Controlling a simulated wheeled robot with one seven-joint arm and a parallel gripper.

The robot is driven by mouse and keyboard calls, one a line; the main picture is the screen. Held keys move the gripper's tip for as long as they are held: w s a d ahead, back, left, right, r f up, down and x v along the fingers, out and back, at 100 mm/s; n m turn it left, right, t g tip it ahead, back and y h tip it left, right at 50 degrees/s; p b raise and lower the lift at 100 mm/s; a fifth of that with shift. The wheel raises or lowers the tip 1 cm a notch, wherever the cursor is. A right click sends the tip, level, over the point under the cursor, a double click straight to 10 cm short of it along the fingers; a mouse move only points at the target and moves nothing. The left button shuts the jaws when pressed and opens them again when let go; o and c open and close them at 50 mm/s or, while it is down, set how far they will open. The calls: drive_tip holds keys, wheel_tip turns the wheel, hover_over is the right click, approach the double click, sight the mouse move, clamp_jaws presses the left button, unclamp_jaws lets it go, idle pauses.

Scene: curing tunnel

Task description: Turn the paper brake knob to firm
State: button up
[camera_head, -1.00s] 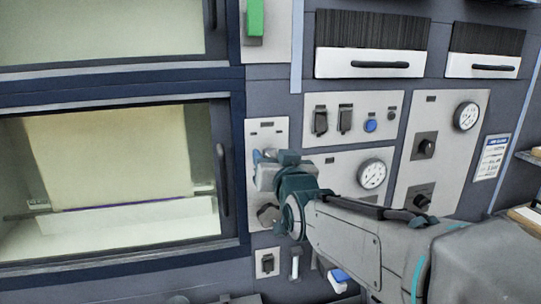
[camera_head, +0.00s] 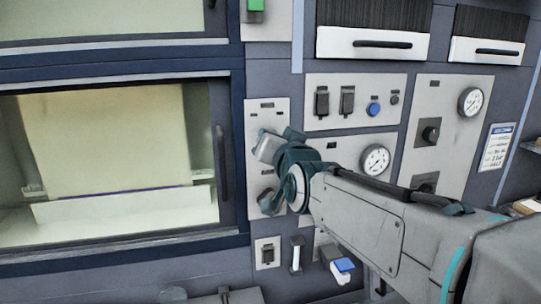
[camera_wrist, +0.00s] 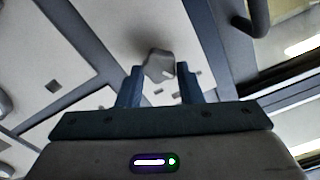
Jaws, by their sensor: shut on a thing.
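A light grey knob (camera_wrist: 158,62) with a white pointer mark sits between the two dark blue fingers of my gripper (camera_wrist: 160,82) in the wrist view. My gripper is shut on this knob. In the head view my wrist is tilted in front of the narrow light panel (camera_head: 282,112) right of the lower window, and it hides the knob and the fingertips. The scale around the knob is too small to read, so I cannot tell which setting it points at.
A door handle (camera_head: 222,165) stands out close left of the panel. Right of it are a panel with switches and a blue button (camera_head: 374,109), a gauge (camera_head: 375,160) and another gauge (camera_head: 470,102). A small switch (camera_head: 267,254) and a blue-topped part (camera_head: 343,265) lie below.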

drive_tip(key=shift+d+f+m+b, duration=0.15)
drive_tip(key=shift+m+b, duration=2)
drive_tip(key=shift+m, duration=1.55)
drive_tip(key=shift+f+m+b, duration=0.1)
drive_tip(key=shift+m+b, duration=2)
drive_tip(key=shift+m, duration=1.6)
drive_tip(key=o, duration=1)
